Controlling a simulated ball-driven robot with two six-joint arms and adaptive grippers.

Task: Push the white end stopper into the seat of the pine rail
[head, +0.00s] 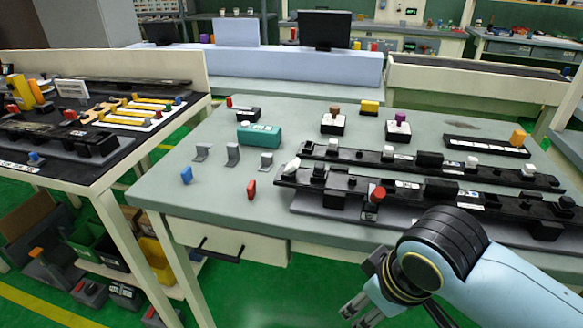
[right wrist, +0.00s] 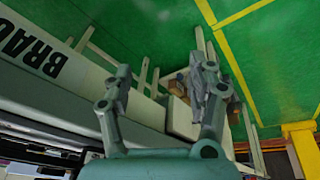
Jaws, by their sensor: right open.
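Two long dark rails lie on the grey table at the right, a front rail (head: 410,187) and a back rail (head: 400,158); neither shows pine colour, so I cannot tell which is the pine rail. A small white piece (head: 290,167) sits tilted at the front rail's left end. Which is the end stopper is unclear. My right gripper (head: 398,312) is open and empty, low in front of the table; its spread fingers show in the right wrist view (right wrist: 163,82). My left gripper is out of view.
A red knob (head: 376,195) stands up at the front rail. Grey brackets (head: 232,154), a teal block (head: 259,134) and blue (head: 186,175) and red (head: 251,189) pieces lie on the left. The table's front left (head: 160,195) is mostly clear.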

